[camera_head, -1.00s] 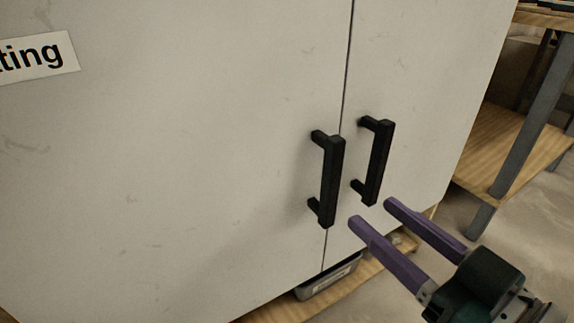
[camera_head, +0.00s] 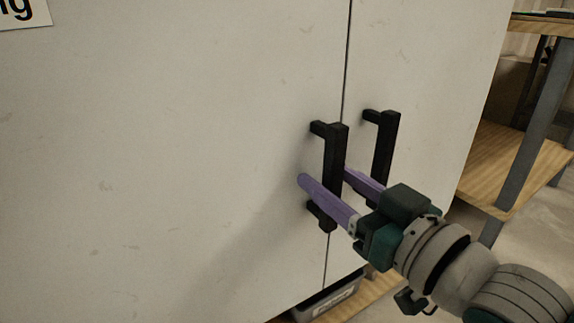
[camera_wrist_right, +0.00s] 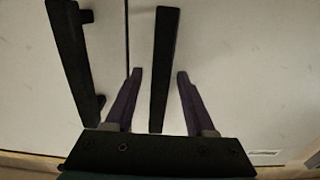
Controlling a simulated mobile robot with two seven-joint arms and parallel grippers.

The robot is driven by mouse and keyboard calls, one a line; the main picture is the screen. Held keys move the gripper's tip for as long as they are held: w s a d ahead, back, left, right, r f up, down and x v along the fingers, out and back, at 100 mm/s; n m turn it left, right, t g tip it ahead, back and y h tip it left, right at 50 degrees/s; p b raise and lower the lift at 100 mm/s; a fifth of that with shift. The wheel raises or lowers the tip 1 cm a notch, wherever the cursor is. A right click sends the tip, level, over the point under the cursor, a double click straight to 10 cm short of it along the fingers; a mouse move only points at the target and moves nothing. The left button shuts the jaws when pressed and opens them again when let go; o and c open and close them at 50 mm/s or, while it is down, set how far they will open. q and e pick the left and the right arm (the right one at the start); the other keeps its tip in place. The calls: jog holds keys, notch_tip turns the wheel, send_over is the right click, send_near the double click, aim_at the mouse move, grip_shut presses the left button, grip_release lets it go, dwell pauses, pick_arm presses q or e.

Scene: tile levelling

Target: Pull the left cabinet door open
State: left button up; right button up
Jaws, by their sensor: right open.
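The left cabinet door (camera_head: 180,150) is off-white and looks shut, flush with the right door (camera_head: 440,80) along a dark seam. Its black bar handle (camera_head: 335,160) stands upright beside the seam. My right gripper (camera_head: 324,177) is open, with one purple finger on each side of this handle. The right wrist view, which looks turned over, shows the same handle (camera_wrist_right: 164,60) between the open fingers (camera_wrist_right: 160,74), with gaps on both sides. I cannot tell how deep the fingers reach. My left gripper is not in view.
The right door's black handle (camera_head: 385,145) is close to the right finger. A wooden shelf unit (camera_head: 510,165) with grey legs stands at the right. A grey bin (camera_head: 330,297) sits on a low wooden shelf below the doors.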

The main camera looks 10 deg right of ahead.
jog(key=shift+c, duration=0.2)
grip_shut()
dwell(1.1)
